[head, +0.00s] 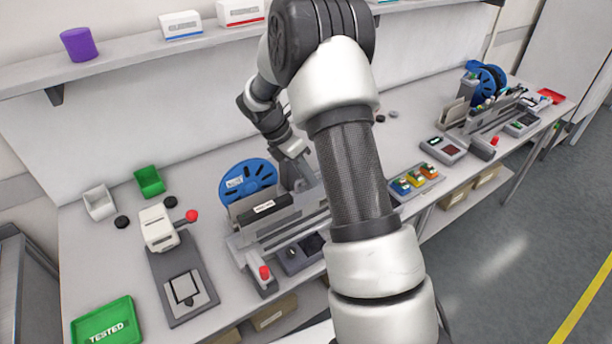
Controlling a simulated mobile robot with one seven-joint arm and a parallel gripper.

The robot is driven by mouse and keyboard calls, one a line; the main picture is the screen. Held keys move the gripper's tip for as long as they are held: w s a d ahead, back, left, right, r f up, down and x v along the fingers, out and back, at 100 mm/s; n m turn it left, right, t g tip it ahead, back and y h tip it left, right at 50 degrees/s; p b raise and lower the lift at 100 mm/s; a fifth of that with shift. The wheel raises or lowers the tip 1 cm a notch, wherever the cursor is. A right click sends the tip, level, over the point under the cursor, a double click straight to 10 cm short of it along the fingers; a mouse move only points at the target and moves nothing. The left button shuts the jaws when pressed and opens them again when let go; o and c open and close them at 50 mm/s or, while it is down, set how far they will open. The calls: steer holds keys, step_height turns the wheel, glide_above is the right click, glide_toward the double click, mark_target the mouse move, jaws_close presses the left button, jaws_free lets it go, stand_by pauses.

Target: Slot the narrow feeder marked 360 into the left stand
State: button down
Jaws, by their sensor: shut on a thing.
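The left stand (243,240) is a grey railed frame on the bench, left of my arm. A grey feeder (262,216) with a blue reel (236,184) and a small dark label is at this stand. The number on the label is too small to read. My gripper (297,172) points down at the feeder's right end and is shut on it. My arm hides the stand's right part. I cannot tell whether the feeder is seated in a slot or held just above the rails.
A second stand (492,124) with a blue reel (487,80) is at the far right. A red-knobbed press (160,230), a green TESTED tray (108,325) and small bins (149,181) stand at left. A shelf (120,66) runs along the wall above.

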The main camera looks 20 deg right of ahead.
steer(key=shift+w+d+r, duration=0.1)
steer(key=shift+w+d, duration=0.1)
steer(key=shift+d, duration=0.7)
steer(key=c, duration=1.7)
jaws_free()
steer(key=shift+c, duration=0.2)
steer(key=shift+s+a, duration=0.1)
steer(key=v, duration=1.7)
steer(key=s+a+r+m+t+y, duration=0.1)
steer(key=s+a+r+m+t, duration=0.1)
steer(key=s+r+m, duration=0.4)
steer(key=s+a+r+m+t+y, duration=0.1)
steer(key=s+a+m+t+y, duration=0.1)
steer(key=s+m, duration=0.5)
steer(key=s+a+r+m+t+y, duration=0.1)
steer(key=s+m, duration=0.6)
steer(key=s, duration=0.9)
steer(key=shift+a+m+t+y, duration=0.4)
steer(key=shift+a+t+y, duration=0.15)
steer(key=shift+t, duration=0.55)
